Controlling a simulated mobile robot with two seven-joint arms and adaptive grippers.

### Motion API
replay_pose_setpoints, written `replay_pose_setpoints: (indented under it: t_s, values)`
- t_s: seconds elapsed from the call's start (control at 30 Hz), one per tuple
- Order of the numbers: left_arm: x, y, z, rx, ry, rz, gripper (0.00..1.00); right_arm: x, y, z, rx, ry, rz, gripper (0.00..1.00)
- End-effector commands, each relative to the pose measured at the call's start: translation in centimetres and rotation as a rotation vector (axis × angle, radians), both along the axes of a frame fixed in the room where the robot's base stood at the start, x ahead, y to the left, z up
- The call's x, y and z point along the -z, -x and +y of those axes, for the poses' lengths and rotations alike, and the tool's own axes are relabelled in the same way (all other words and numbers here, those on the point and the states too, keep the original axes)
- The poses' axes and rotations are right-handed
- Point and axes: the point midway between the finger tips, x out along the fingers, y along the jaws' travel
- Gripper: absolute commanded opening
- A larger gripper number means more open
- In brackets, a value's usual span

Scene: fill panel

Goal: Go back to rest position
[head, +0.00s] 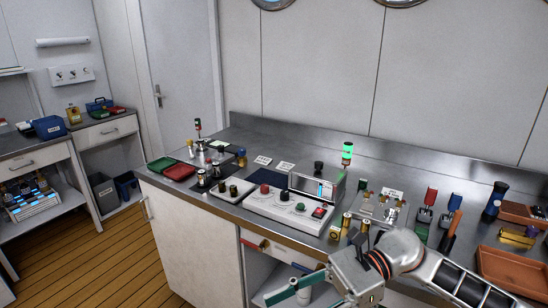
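My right arm comes in from the lower right, over the front edge of the steel counter (275,150). My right gripper (350,272) is low in front of the counter, near the open shelf below it. Teal-green bars (285,293) show beside it at the bottom of the view. My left arm and gripper are not in view.
A white control panel (262,206) with knobs and a lit display unit (318,185) stand on the counter. A green beacon (347,152) glows behind. Small brass parts stand close to my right gripper. An orange tray (513,268) is at right. Wooden floor (135,262) is clear at left.

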Motion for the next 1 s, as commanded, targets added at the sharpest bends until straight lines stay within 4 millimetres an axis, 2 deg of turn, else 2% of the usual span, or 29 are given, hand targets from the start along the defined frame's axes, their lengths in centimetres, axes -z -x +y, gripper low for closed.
replay_pose_setpoints:
  t_s: [0.03,0.1,0.2,0.27,0.37,0.47,0.57,0.67,0.7,0.77,0.8,0.93,0.97,1.0]
  values:
    - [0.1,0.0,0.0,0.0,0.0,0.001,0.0,-0.5,0.2,1.4,0.059,-0.07,0.12,0.37]
    - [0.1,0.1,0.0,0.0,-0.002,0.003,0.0,-1.5,-0.4,2.7,0.149,-0.158,0.294,0.37]
    - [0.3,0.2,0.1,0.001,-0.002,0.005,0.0,-2.4,-2.0,3.4,0.273,-0.282,0.562,0.37]
    - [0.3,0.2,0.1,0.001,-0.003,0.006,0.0,-2.5,-3.3,3.2,0.347,-0.354,0.735,0.37]
    - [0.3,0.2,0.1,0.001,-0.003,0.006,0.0,-1.6,-5.7,2.1,0.465,-0.474,1.035,0.37]
    - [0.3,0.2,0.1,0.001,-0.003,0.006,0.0,0.9,-8.0,-0.1,0.579,-0.596,1.348,0.37]
    - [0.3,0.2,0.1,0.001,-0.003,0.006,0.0,5.1,-9.5,-3.0,0.689,-0.723,1.669,0.37]
    - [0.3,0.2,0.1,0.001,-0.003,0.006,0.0,10.6,-9.7,-6.4,0.792,-0.862,1.994,0.37]
    - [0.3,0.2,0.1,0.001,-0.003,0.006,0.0,13.1,-9.4,-7.8,0.83,-0.92,2.116,0.37]
    - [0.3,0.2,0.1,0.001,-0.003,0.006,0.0,16.7,-8.4,-9.7,0.884,-1.004,2.288,0.37]
    - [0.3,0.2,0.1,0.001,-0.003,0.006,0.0,19.0,-7.5,-10.9,0.917,-1.061,2.394,0.37]
    - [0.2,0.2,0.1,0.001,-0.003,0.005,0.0,25.9,-3.5,-14.2,1.009,-1.246,2.693,0.37]
    - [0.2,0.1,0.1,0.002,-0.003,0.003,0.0,27.2,-2.4,-14.8,-0.985,1.236,-2.64,0.37]
    - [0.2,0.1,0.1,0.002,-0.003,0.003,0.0,28.8,-1.1,-15.5,-0.952,1.216,-2.562,0.37]
